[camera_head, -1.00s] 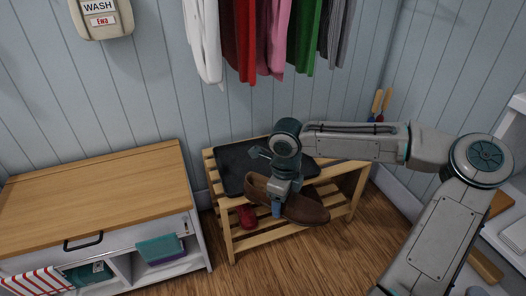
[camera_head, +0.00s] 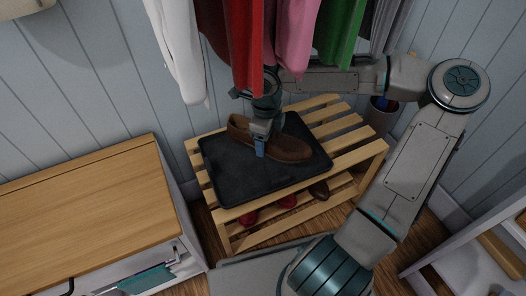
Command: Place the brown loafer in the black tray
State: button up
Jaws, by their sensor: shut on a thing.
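The brown loafer (camera_head: 287,149) is over the black tray (camera_head: 236,183), toward its back and right part. My gripper (camera_head: 260,146) points down and is shut on the loafer near its middle. I cannot tell whether the sole touches the tray or hangs a little above it. The tray lies flat on the top slats of a wooden rack (camera_head: 356,155). The front part of the tray is bare.
Red shoes (camera_head: 287,201) and a dark shoe (camera_head: 319,190) sit on the rack's lower shelf. Hanging clothes (camera_head: 232,40) come down close behind my gripper. A wooden-topped cabinet (camera_head: 85,215) stands left. A pot (camera_head: 381,115) stands behind the rack's right end.

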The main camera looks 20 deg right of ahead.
aim_at(266, 163)
notch_tip(266, 163, down, 9)
jog(key=b, duration=0.4)
jog(key=shift+r, duration=0.2)
jog(key=shift+a+r, duration=0.1)
jog(key=o, duration=1.1)
notch_tip(266, 163, up, 12)
jog(key=p, duration=0.6)
jog(key=shift+s, duration=0.15)
